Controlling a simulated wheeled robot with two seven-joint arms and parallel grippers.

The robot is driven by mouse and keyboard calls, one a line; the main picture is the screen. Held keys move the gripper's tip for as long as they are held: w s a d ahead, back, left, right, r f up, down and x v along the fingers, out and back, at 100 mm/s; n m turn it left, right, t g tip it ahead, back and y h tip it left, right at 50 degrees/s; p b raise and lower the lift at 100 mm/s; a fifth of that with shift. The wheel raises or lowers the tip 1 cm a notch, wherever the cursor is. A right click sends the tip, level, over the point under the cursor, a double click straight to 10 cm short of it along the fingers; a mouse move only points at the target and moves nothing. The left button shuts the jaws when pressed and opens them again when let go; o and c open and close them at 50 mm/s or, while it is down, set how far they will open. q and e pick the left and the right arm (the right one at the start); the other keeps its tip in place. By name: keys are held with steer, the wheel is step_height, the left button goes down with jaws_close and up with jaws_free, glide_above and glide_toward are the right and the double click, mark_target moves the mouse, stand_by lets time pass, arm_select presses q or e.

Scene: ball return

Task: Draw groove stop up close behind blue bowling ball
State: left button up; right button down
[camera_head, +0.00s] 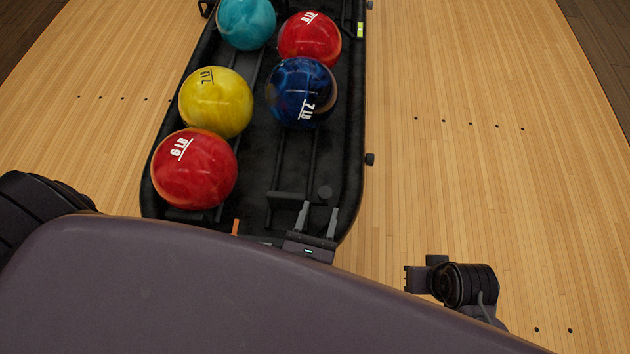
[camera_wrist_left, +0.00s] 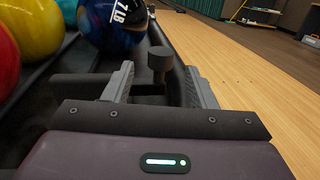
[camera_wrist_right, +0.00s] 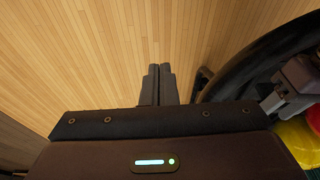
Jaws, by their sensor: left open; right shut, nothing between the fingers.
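The blue bowling ball (camera_head: 296,82), marked 7 LB, rests in the right groove of the black ball return, touching or close to a red ball beyond it. It also shows in the left wrist view (camera_wrist_left: 112,28). The groove stop, a dark crossbar (camera_head: 287,197) with a round knob (camera_head: 325,192), sits nearer me, with a clear gap of bare groove to the ball. My left gripper (camera_head: 319,209) is open at the knob. In the left wrist view the knob (camera_wrist_left: 160,62) stands between the fingers, not gripped. My right gripper (camera_wrist_right: 159,70) is shut and empty over the floor, right of the return.
The left groove holds a red ball (camera_head: 194,170), a yellow ball (camera_head: 216,103) and a teal ball (camera_head: 246,22). A second red ball (camera_head: 310,38) lies beyond the blue one. The return's raised black rim (camera_head: 355,120) runs along the right. The wooden floor (camera_head: 470,180) beside it is clear.

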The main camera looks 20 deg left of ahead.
mark_target(323, 200)
arm_select(q)
steer(key=w, duration=0.4)
steer(key=w+b, duration=0.1)
steer(key=w, duration=0.1)
steer(key=shift+a, duration=0.3)
steer(key=shift+c, duration=0.4)
jaws_close()
